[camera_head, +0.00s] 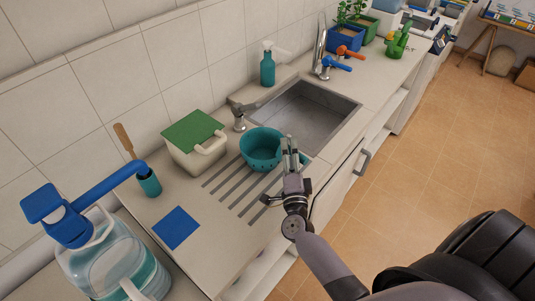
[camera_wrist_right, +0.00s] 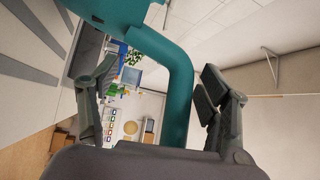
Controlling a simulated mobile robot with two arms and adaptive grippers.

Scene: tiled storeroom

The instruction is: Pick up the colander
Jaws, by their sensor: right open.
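The colander (camera_head: 262,148) is a teal bowl standing on the ribbed drainboard, just in front of the sink. My right gripper (camera_head: 290,146) is at its right side, with the fingers overlapping the rim area in the head view. In the right wrist view, the teal handle (camera_wrist_right: 181,90) of the colander passes between the two fingers of the open right gripper (camera_wrist_right: 158,72). The fingers stand apart, with a gap to the handle. Part of the colander's right side is hidden behind the gripper in the head view. My left gripper is not in view.
A white box with a green lid (camera_head: 195,138) stands close left of the colander. The sink (camera_head: 310,110) lies behind it, with a teal spray bottle (camera_head: 267,66) by the wall. A blue cloth (camera_head: 176,228) and a large water jug (camera_head: 115,265) are at the near left.

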